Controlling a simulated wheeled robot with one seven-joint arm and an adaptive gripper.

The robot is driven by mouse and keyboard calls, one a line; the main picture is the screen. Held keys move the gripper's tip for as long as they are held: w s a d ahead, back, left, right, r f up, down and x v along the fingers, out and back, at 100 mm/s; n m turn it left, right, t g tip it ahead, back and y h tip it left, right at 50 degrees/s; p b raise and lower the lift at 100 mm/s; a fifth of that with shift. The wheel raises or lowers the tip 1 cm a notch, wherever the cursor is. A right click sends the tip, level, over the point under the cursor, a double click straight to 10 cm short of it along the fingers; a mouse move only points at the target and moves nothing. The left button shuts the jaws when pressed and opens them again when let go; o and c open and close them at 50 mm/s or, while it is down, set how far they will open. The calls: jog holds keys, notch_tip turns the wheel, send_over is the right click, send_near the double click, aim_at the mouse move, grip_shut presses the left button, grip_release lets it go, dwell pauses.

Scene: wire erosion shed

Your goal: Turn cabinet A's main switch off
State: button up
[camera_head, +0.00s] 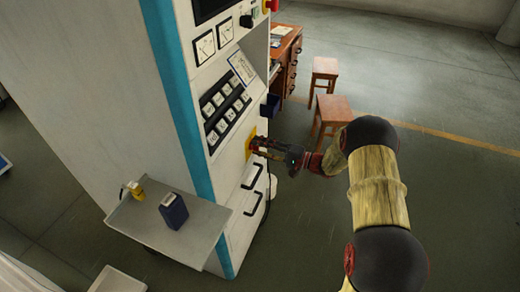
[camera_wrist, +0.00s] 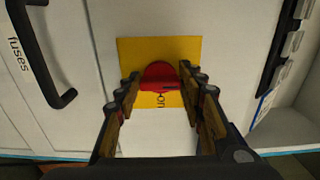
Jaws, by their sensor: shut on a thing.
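A red rotary switch knob (camera_wrist: 157,74) sits on a yellow plate (camera_wrist: 128,52) on the white cabinet front (camera_head: 240,195). The letters "on" show sideways on the plate, just below the knob in the wrist view. My gripper (camera_wrist: 160,76) has a finger on each side of the knob and is shut on it. In the head view my gripper (camera_head: 263,146) reaches the cabinet face from the right, and the yellow plate (camera_head: 250,141) is partly hidden behind it. The knob's exact pointing direction is hard to read. No letter A is visible on the cabinet.
A black handle (camera_wrist: 62,98) on a panel marked "fuses" is left of the plate in the wrist view. Rows of push buttons (camera_head: 227,102) are above the switch. A side shelf (camera_head: 145,222) juts out at left. Two stools (camera_head: 334,110) stand behind my arm.

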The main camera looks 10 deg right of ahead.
jog(key=shift+f, duration=0.1)
jog(key=o, duration=1.2)
jog(key=v, duration=1.2)
